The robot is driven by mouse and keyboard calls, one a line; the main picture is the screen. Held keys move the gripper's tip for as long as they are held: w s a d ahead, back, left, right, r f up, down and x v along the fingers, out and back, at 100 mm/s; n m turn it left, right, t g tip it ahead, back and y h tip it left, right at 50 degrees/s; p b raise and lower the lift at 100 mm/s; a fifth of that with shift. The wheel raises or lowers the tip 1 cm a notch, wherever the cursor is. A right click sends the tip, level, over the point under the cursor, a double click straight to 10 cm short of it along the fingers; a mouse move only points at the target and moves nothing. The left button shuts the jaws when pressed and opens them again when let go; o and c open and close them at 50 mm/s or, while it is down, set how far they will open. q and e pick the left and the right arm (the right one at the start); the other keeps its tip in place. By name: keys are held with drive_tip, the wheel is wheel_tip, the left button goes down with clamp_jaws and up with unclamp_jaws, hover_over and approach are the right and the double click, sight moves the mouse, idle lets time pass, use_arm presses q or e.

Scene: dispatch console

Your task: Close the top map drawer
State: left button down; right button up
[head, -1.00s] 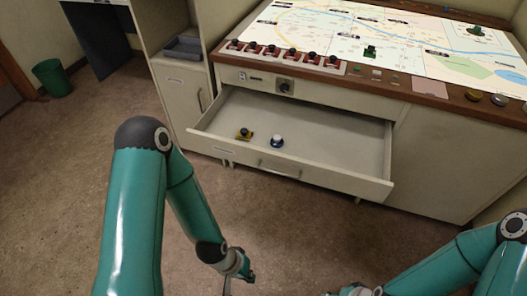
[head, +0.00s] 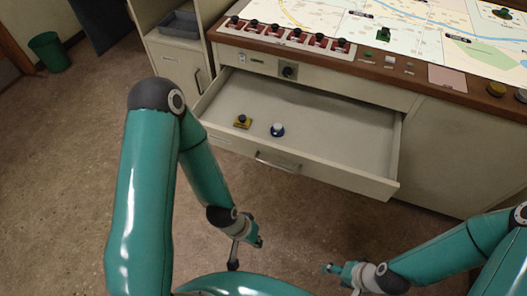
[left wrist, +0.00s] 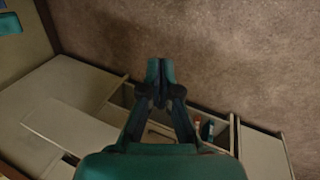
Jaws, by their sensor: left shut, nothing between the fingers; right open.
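The top map drawer (head: 330,112) stands pulled out from the console in the head view. Its front panel carries a bar handle (head: 277,163). A yellow-based black knob (head: 243,121) and a blue and white knob (head: 277,130) lie inside. My left gripper (head: 233,264) is shut and empty, in front of and below the drawer front, apart from it. Its closed fingers also show in the left wrist view (left wrist: 160,72), with part of the drawer behind them. My right gripper (head: 340,271) is open and empty near the bottom edge, apart from the drawer.
The console top holds a map (head: 400,32) and a row of red-based switches (head: 290,36). A side cabinet (head: 172,62) with a grey tray (head: 180,24) stands to the left. A green bin (head: 49,52) is at far left. The floor before the drawer is clear.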

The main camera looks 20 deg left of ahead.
sight(266, 146)
use_arm(q)
drive_tip(key=w+a+m+t+y+b, duration=0.1)
drive_tip(key=w+a+m+t+b, duration=0.15)
drive_tip(key=w+m+b, duration=0.4)
drive_tip(key=w+a+m+t+y+b, duration=0.1)
drive_tip(key=w+a+m+t+b, duration=0.2)
drive_tip(key=w+b, duration=0.6)
drive_tip(key=s+a+r+m+t+y+b, duration=0.15)
drive_tip(key=r+m+t+b, duration=0.3)
drive_tip(key=b, duration=0.45)
drive_tip(key=a+r+m+t+b, duration=0.25)
drive_tip(key=m+b, duration=0.25)
drive_tip(key=b, duration=0.4)
drive_tip(key=shift+m+t, duration=0.3)
drive_tip(key=shift+t, duration=0.25)
drive_tip(key=p+x, duration=0.2)
drive_tip(key=x, duration=0.2)
drive_tip(key=r+p+x, duration=0.1)
drive_tip(key=p+x, duration=0.2)
drive_tip(key=x, duration=0.1)
drive_tip(key=p+x, duration=0.2)
drive_tip(key=x, duration=0.2)
drive_tip(key=shift+w+d+r+p, duration=0.15)
drive_tip(key=shift+w+r+p, duration=0.1)
drive_tip(key=shift+w+p, duration=0.1)
drive_tip(key=shift+w, duration=0.7)
drive_tip(key=shift+d+r, duration=0.1)
drive_tip(key=shift+d, duration=0.05)
